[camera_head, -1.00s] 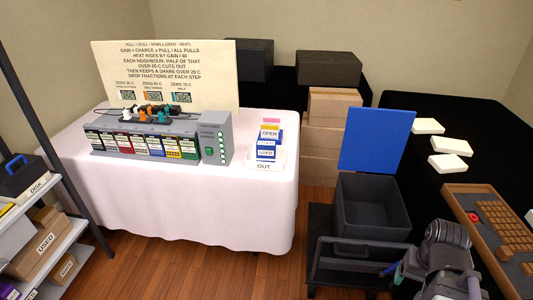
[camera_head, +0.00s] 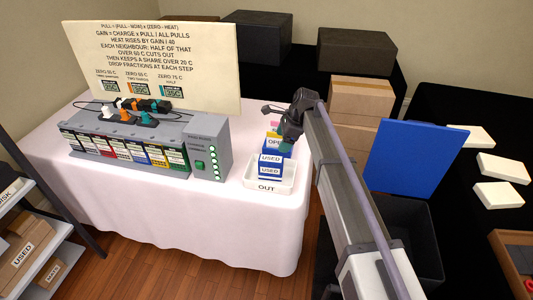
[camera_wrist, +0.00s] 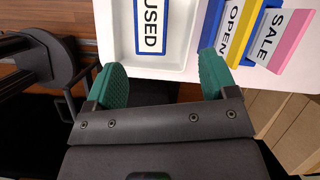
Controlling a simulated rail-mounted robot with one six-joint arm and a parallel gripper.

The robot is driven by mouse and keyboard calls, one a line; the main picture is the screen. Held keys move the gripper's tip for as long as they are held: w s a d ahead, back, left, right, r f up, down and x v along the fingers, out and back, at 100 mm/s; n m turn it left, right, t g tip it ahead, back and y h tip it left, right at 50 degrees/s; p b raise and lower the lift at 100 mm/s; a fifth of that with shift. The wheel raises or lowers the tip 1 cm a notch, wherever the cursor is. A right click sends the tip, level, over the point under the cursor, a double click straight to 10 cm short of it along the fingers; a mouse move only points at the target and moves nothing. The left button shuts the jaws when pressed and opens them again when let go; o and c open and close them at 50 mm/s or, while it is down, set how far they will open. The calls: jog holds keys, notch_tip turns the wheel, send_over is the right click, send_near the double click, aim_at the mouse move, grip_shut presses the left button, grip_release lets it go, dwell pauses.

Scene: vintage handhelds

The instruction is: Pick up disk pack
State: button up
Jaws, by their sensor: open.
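No disk pack can be made out now. The shelf label reading "DISK" (camera_head: 9,191) shows at the left edge of the head view, and whatever stands above it is outside the frame. My gripper (camera_head: 285,143) is over the white table, at the OUT tray (camera_head: 252,180), far to the right of that shelf. In the wrist view its green fingertips (camera_wrist: 158,82) are wide apart with nothing between them. The white tray (camera_wrist: 112,30) with a box labelled "USED" (camera_wrist: 151,27) is just beyond them.
Boxes labelled "OPEN" (camera_wrist: 231,31) and "SALE" (camera_wrist: 269,37) stand near the right fingertip. A grey multi-slot charger (camera_head: 205,145) and a sign board (camera_head: 190,60) are on the table. A blue panel (camera_head: 415,158) stands upright over a dark bin (camera_head: 420,235).

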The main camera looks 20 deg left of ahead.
aim_at(272, 159)
jog(key=shift+s+r+m, duration=0.1)
jog(key=shift+m, duration=0.7)
jog(key=shift+s+d+r+m, duration=0.1)
jog(key=shift+s+r+m, duration=0.15)
jog(key=shift+s, duration=0.15)
jog(key=shift+s+r+m, duration=0.1)
jog(key=shift+s+m, duration=0.15)
jog(key=shift+s, duration=0.1)
jog(key=b+x, duration=0.5)
jog(key=shift+w+d+f, duration=0.1)
jog(key=shift+w+f, duration=0.05)
jog(key=shift+f, duration=0.3)
jog(key=shift+a+f+b, duration=0.2)
jog(key=shift+f+b, duration=0.05)
jog(key=shift+b, duration=0.05)
jog(key=shift+r, duration=0.15)
jog(key=b+x, duration=0.4)
jog(key=x, duration=0.1)
jog(key=shift+f+b, duration=0.2)
jog(key=shift+b, duration=0.25)
